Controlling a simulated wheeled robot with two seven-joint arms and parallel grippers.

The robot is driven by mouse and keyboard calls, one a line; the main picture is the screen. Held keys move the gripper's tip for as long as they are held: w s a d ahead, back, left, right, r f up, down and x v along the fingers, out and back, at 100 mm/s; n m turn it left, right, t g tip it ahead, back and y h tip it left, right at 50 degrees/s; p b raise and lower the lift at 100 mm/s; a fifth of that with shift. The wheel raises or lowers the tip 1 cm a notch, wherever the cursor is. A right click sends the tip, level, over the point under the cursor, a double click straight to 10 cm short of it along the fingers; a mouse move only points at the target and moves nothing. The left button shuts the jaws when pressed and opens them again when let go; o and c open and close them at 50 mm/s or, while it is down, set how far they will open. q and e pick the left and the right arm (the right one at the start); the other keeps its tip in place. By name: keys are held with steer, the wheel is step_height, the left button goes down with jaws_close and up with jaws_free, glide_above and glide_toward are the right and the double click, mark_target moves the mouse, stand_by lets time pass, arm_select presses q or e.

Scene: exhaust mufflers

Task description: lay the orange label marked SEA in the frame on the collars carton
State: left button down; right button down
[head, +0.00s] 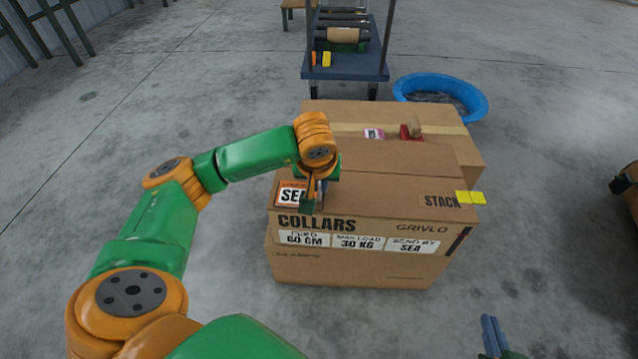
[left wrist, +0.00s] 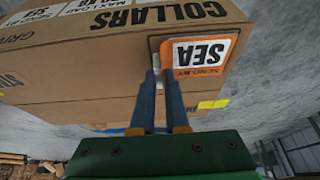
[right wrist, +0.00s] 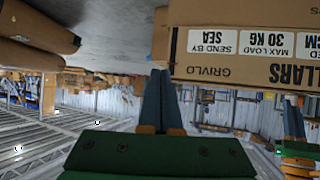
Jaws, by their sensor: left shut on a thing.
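The collars carton (head: 350,268) stands in front of me, its COLLARS print facing me. The orange label marked SEA (head: 291,193) is at the upper left of the carton, over the COLLARS print. It also shows in the left wrist view (left wrist: 205,52), close to the cardboard; I cannot tell if it touches. My left gripper (head: 310,200) is shut on the label's edge, and its fingers show in the left wrist view (left wrist: 163,78). A dark outline borders the label there, but the frame is mostly hidden. My right gripper (head: 490,325) is shut and empty, right of the carton.
A yellow tab (head: 470,197) sits at the carton's right edge. Another carton (head: 345,115) stands behind, bearing a pink tag (head: 374,134) and a red tape tool (head: 411,131). A blue tub (head: 440,88) and a cart (head: 345,72) are farther back.

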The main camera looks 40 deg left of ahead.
steer(key=shift+w+a+r, duration=0.1)
steer(key=shift+w+r, duration=0.1)
steer(key=shift+r, duration=0.1)
arm_select(q)
steer(key=c, duration=0.9)
jaws_free()
arm_select(e)
steer(key=shift+r+t, duration=0.1)
steer(key=shift+t, duration=0.2)
arm_select(q)
steer(key=p+v, duration=0.1)
steer(key=v, duration=0.2)
steer(key=shift+r, duration=0.15)
steer(key=p+v, duration=0.3)
steer(key=v, duration=0.6)
steer(key=shift+p, duration=0.3)
arm_select(e)
steer(key=s+d+f+g+h, duration=0.1)
steer(key=s+d+f+g, duration=0.2)
steer(key=s+f+g, duration=0.6)
steer(key=s+f, duration=0.3)
steer(key=f, duration=0.2)
steer(key=shift+d+f+h, duration=0.2)
steer(key=shift+d+h, duration=0.15)
steer(key=shift+h, duration=0.05)
